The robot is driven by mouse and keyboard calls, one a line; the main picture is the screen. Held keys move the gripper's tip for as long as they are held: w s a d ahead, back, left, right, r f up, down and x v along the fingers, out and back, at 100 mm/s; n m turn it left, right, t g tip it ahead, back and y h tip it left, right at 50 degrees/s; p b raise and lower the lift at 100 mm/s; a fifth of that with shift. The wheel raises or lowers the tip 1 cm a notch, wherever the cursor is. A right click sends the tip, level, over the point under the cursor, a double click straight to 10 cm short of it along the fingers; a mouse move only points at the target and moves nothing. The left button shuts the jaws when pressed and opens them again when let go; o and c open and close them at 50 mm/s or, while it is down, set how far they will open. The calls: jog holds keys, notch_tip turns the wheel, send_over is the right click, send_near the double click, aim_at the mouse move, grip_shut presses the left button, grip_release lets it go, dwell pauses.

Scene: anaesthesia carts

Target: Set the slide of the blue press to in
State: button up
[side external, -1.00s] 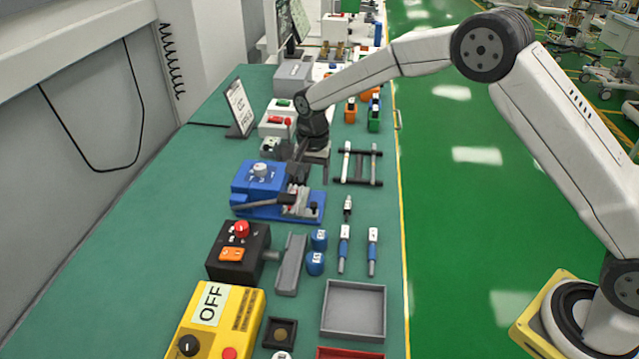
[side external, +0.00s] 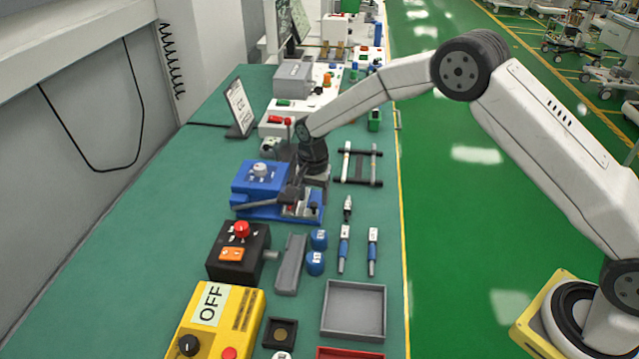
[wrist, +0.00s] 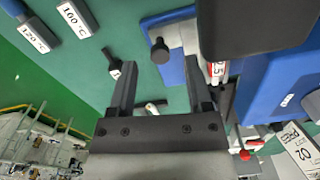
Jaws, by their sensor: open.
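The blue press (side external: 262,177) stands on the green bench, with a light dial on its upper body and a dark lever across its front. Its slide (side external: 301,212), a metal part with a black knob (side external: 314,208), is at the right end of the base. The blue press (wrist: 275,85) fills the right of the wrist view, where the black knob (wrist: 160,50) stands just beyond my fingertips. My gripper (wrist: 158,70) is open, with nothing seen between its fingers. In the side view my gripper (side external: 301,190) is low over the press's right end and partly hides it. Contact cannot be told.
A black rack (side external: 358,167) stands right of the press. A black box with a red button (side external: 240,250) and a grey tray (side external: 353,310) are nearer. Bare bench lies to the left.

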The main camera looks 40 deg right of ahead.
jog(key=shift+f, duration=0.9)
grip_shut()
dwell(0.9)
